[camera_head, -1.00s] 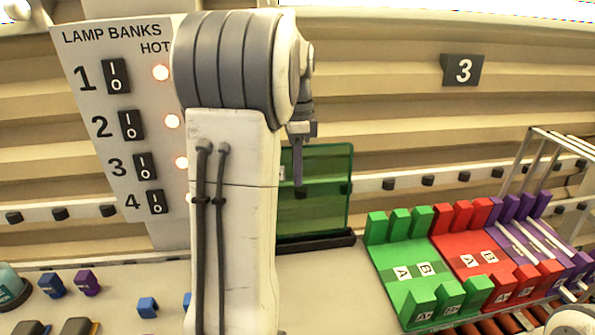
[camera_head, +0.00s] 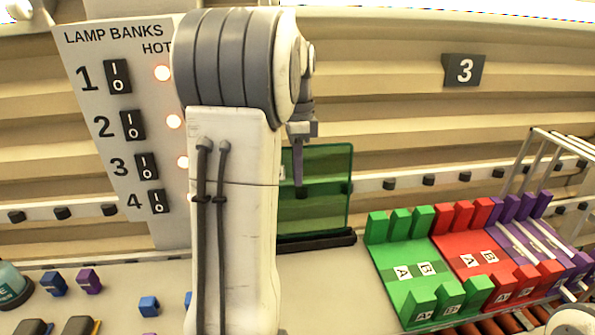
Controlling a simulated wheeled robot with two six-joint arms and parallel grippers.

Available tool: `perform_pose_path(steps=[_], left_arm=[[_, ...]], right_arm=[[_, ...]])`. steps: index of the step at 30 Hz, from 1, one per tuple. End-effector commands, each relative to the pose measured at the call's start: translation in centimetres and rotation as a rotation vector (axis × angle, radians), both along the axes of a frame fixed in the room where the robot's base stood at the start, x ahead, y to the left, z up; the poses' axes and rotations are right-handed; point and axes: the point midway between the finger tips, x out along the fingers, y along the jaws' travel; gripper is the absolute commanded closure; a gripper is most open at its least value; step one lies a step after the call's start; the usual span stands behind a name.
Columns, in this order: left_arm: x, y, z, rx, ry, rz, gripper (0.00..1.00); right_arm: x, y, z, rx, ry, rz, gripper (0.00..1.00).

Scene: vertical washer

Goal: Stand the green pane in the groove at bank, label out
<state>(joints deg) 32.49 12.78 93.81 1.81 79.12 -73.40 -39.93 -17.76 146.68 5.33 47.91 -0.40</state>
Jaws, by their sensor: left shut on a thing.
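The green pane (camera_head: 325,205) is a translucent upright sheet behind my left arm. Its lower edge is at a black grooved bar (camera_head: 325,241) on the table; I cannot tell whether it is seated in the groove. My left gripper (camera_head: 298,165) is shut on the pane near its upper left part. My arm hides the pane's left side. My right gripper is not in view.
A lamp banks panel (camera_head: 140,190) with switches and lit lamps stands at the left. Green (camera_head: 405,262), red (camera_head: 470,255) and purple (camera_head: 530,245) racks with blocks stand at the right. Small blue and purple blocks lie at the lower left.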

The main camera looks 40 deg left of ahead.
Motion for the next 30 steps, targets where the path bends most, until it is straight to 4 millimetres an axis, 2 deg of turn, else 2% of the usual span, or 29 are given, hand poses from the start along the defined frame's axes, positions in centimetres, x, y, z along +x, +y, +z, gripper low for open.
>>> perform_pose_path(steps=[30], left_arm=[[-0.01, -0.04, -0.47, 0.001, -0.002, 0.0, 1.0]], right_arm=[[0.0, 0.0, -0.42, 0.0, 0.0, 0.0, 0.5]])
